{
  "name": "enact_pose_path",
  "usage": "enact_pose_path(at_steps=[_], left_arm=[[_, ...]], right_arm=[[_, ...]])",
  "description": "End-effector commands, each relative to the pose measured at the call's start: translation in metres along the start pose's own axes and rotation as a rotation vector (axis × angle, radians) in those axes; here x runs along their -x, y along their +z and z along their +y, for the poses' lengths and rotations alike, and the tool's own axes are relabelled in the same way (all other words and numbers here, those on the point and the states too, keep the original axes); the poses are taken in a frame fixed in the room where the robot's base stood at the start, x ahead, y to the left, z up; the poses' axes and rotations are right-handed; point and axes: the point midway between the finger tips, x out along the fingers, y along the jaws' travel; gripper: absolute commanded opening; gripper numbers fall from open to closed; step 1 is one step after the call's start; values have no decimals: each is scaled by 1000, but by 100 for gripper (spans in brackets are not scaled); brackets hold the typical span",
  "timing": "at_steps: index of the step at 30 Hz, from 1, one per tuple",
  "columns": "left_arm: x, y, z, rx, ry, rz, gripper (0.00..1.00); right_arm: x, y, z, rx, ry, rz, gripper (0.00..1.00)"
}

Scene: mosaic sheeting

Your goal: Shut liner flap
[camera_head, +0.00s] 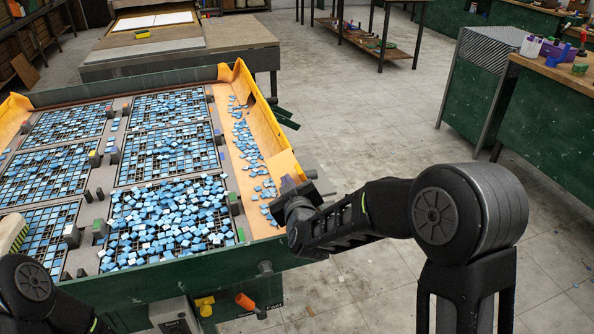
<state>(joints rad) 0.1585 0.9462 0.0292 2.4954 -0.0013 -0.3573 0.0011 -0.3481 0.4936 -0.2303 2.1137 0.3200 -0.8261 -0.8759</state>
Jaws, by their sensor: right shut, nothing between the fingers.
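A yellow-orange liner (248,133) lines the right-hand trough of the green mosaic table, with its upright side along the table's right edge. A lighter yellow panel (284,165), which looks like the liner flap, stands at the near end of that side. I cannot tell whether it is folded over. My right gripper (287,200) is shut and empty at the table's right edge, just on the near side of this panel. Whether it touches the panel is unclear. Of my left arm only a dark joint shows at the bottom left; its gripper is out of view.
Black grid trays (168,106) full of loose blue tiles cover the table. More blue tiles (246,150) lie in the liner trough.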

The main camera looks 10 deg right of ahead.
Motion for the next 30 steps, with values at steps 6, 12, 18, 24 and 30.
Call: enact_pose_path(at_steps=[6, 12, 18, 24, 30], left_arm=[[-7, 0, -3, 0, 0, 0, 36], [-10, 0, -4, 0, 0, 1, 36], [-10, 0, -4, 0, 0, 1, 36], [-10, 0, -4, 0, 0, 1, 36], [-9, 0, -4, 0, 0, 1, 36]], right_arm=[[-2, 9, -5, 92, 23, -1, 0], [-3, 12, -7, 89, 23, -2, 0], [-3, 13, -7, 88, 22, -2, 0], [-3, 13, -7, 88, 22, -2, 0], [-3, 12, -7, 87, 22, -2, 0]])
